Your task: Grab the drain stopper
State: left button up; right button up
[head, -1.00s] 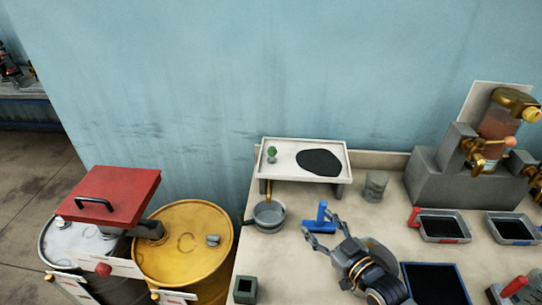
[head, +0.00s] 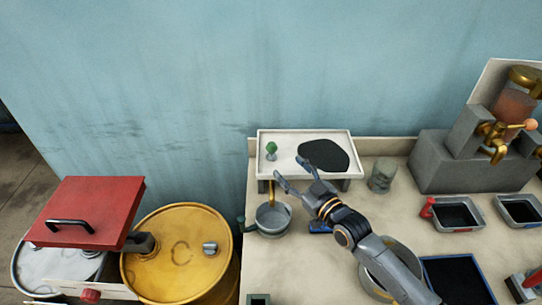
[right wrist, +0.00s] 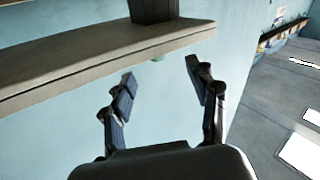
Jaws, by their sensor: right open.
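The drain stopper appears to be the small green-topped knob (head: 271,148) standing upright on the left part of a white raised tray (head: 285,136). My right gripper (head: 290,175) is open and empty at the tray's front edge, to the front and right of the knob and apart from it. My left gripper is not in view.
A grey pot (head: 272,220) stands below the tray's left end. A blue piece (head: 319,227) is partly hidden under my right arm. A grey cup (head: 382,175) stands right of the tray. A yellow drum (head: 180,285) and red lid (head: 90,205) are at left.

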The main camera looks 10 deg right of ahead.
aim_at(275, 151)
jog(key=x, duration=0.3)
jog(key=shift+f+b, duration=0.1)
jog(key=shift+b, duration=0.25)
jog(key=shift+w+a, duration=0.2)
jog(key=shift+w, duration=0.1)
jog(key=w+b, duration=0.1)
jog(key=w, duration=0.1)
jog(key=shift+w+a+r+b, duration=0.2)
jog(key=shift+w+r+b, duration=0.1)
jog(key=shift+b, duration=0.05)
jog(key=shift+b+x, duration=0.4)
jog(key=shift+x, duration=0.7)
jog(key=shift+w, duration=0.25)
jog(key=shift+s+r, duration=0.1)
jog(key=shift+s, duration=0.05)
jog(key=shift+c, duration=1.1)
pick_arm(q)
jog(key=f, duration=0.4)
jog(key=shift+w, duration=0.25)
pick_arm(e)
grip_shut()
